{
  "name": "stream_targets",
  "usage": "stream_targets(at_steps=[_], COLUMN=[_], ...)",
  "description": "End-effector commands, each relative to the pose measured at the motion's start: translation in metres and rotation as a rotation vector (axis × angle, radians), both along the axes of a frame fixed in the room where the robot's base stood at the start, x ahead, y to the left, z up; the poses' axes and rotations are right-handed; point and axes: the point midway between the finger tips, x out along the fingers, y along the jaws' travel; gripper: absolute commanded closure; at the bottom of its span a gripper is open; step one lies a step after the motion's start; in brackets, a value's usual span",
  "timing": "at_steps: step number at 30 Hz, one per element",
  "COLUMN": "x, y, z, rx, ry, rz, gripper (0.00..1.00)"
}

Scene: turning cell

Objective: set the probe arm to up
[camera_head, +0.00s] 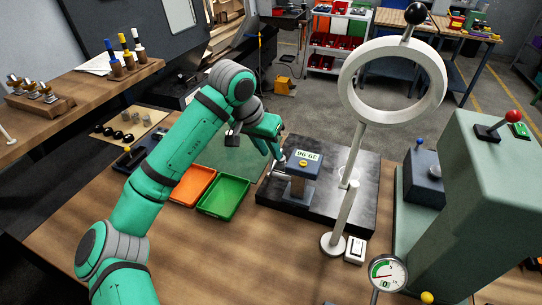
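A small blue-grey gauge block (302,178) with a lit number display and a yellow button stands on the black plate (345,212) on the bench. A thin silver rod (279,167) shows at its left side, close to my fingers; it may be the probe arm, but its position is hard to read. My gripper (277,152) is just left of and above the gauge block, pointing down toward the rod. Its fingertips are small and partly hidden, so I cannot tell whether they touch the rod or how far apart they are.
A white ring magnifier (393,38) on a post stands right of the gauge. Orange (193,186) and green (224,197) trays lie to the left. A dial gauge (387,274), a white switch (355,249) and a green-grey machine (470,205) are at the right.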

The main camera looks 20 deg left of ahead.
Motion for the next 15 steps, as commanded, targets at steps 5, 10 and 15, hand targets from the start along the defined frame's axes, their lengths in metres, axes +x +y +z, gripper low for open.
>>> stream_targets(at_steps=[5, 10, 15], x=[0.008, 0.011, 0.012], y=[0.000, 0.001, 0.001], z=[-0.023, -0.033, -0.035], rx=[-0.001, -0.001, -0.001], ry=[0.001, 0.000, -0.001], rz=[0.006, 0.010, 0.012], gripper=[0.74, 0.74, 0.74])
